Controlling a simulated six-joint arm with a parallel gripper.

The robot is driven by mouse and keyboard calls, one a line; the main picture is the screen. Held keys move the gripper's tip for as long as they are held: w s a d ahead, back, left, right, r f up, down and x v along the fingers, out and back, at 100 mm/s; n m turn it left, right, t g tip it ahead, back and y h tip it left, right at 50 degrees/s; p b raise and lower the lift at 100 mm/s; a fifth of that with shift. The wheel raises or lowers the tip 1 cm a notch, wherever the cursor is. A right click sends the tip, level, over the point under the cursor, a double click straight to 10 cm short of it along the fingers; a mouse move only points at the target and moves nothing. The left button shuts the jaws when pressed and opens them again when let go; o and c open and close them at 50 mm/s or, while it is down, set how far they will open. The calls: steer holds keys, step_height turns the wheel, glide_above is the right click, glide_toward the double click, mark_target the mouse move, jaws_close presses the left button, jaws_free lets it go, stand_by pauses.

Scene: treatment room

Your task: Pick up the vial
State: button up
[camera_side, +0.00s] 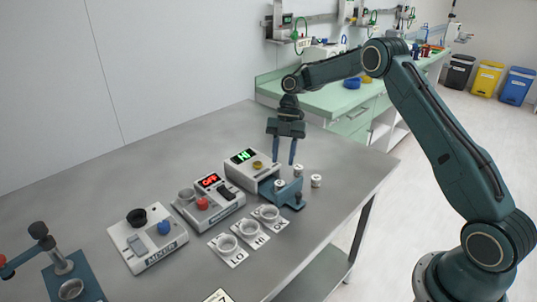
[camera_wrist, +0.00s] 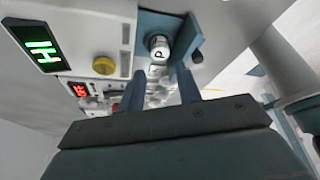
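A vial with a white top marked "P" (camera_wrist: 158,46) sits in a blue holder (camera_wrist: 183,72) in the wrist view. In the side view a white-topped vial (camera_side: 279,185) sits at the blue holder (camera_side: 290,195), and two more small white vials (camera_side: 299,170) (camera_side: 316,181) stand on the table behind and to the right of it. My gripper (camera_side: 284,162) points down above and behind the holder, its two fingers apart with nothing between them. In the wrist view the open fingers (camera_wrist: 160,88) appear below the vial and apart from it.
A white device with a green display (camera_side: 244,156) adjoins the holder on the left. A device with a red "OFF" display (camera_side: 208,193), a box with a black knob (camera_side: 146,238) and three round cups on cards (camera_side: 248,229) stand nearer. The table's right side is clear.

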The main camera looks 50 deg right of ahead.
mark_target(280, 182)
steer(key=shift+s+a+f, duration=0.1)
steer(key=shift+a+f, duration=0.1)
steer(key=shift+f, duration=0.35)
steer(key=shift+x, duration=3.1)
steer(key=shift+c, duration=0.2)
steer(key=c, duration=0.6)
